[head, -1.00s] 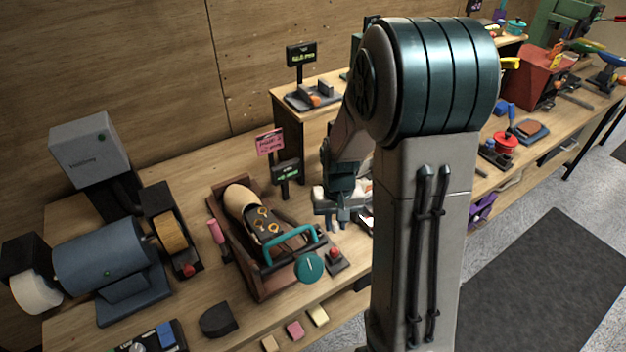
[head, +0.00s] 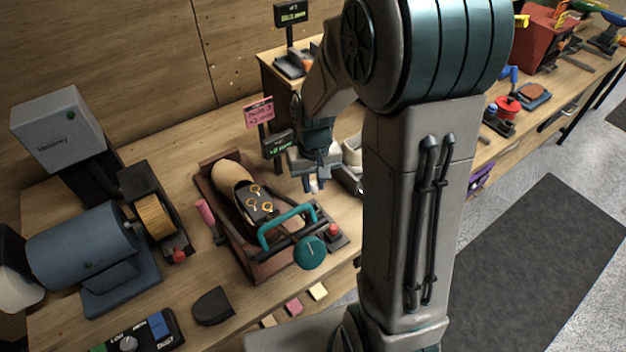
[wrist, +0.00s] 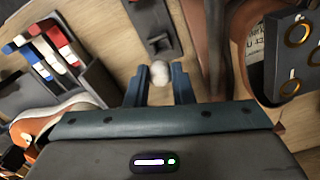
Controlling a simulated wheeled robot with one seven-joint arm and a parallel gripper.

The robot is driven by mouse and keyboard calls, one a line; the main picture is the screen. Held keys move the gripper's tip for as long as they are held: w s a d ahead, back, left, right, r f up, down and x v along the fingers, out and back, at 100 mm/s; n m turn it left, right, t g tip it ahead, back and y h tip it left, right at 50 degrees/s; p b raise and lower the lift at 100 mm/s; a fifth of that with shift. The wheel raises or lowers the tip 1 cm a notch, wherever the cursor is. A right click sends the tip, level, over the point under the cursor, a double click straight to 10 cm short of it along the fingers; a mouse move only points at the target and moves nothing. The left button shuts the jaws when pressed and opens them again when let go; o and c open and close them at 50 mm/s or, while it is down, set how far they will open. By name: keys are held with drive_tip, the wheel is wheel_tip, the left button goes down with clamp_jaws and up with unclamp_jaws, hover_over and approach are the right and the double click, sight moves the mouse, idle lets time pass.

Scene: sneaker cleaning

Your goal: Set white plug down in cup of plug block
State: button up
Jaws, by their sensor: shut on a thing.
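My gripper (wrist: 158,88) is shut on the white plug (wrist: 158,73), a small pale piece showing between the fingertips in the wrist view. In the head view my gripper (head: 315,186) points down, above the bench and just right of the brown shoe box. A narrow dark block (wrist: 152,18) lies ahead of the fingertips in the wrist view, with a darker recess near its close end; it looks like the plug block. The plug appears apart from that recess, though its height above it cannot be judged.
A rack of coloured pieces (wrist: 50,50) is at left in the wrist view. Sign posts (head: 278,145) stand behind.

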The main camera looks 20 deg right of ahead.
sight(313, 184)
drive_tip(key=shift+f+b, duration=1.8)
drive_tip(key=shift+f, duration=0.65)
drive_tip(key=shift+f+b, duration=1.25)
drive_tip(key=shift+f, duration=0.1)
drive_tip(key=o, duration=1)
drive_tip(key=shift+r, duration=0.2)
wheel_tip(313, 184, up, 14)
drive_tip(key=shift+f, duration=0.2)
